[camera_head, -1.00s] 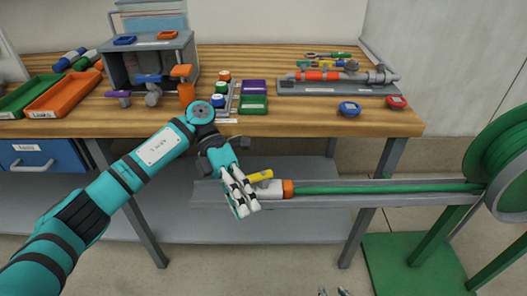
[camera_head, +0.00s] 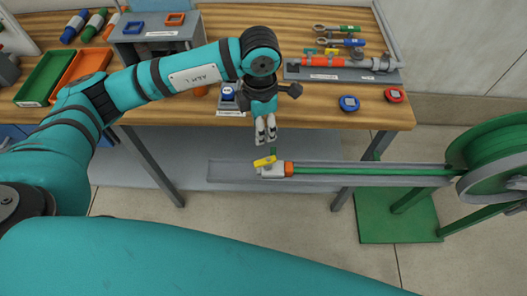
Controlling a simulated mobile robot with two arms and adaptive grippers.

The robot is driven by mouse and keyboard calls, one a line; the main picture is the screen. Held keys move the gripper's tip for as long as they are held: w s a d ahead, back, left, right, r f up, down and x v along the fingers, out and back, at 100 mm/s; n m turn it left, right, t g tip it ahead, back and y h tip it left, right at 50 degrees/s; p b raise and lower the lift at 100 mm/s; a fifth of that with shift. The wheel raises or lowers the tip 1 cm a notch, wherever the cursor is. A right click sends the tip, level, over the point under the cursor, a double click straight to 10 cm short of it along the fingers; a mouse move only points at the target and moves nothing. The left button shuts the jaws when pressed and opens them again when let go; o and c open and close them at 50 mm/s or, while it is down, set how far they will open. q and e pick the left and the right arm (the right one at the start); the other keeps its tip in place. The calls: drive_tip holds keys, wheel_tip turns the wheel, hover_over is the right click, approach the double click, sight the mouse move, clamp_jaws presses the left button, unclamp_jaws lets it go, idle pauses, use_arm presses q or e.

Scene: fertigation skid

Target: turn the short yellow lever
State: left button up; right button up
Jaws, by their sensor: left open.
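The short yellow lever (camera_head: 264,161) sits on a white fitting (camera_head: 271,171) at the left end of a green hose (camera_head: 370,171) with an orange collar (camera_head: 289,169). The fitting lies in a grey trough (camera_head: 228,172) in front of the bench. My left gripper (camera_head: 265,142) is open and empty, its white fingers pointing down just above and behind the lever in the picture. A gap shows between fingertips and lever. My right gripper is out of view.
A green hose reel (camera_head: 490,150) stands at right. My own teal arm link covers the lower foreground.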

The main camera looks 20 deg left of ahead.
sight(261, 162)
use_arm(q)
wheel_tip(261, 162, down, 16)
drive_tip(key=shift+r+p, duration=0.15)
drive_tip(key=shift+p, duration=0.9)
clamp_jaws()
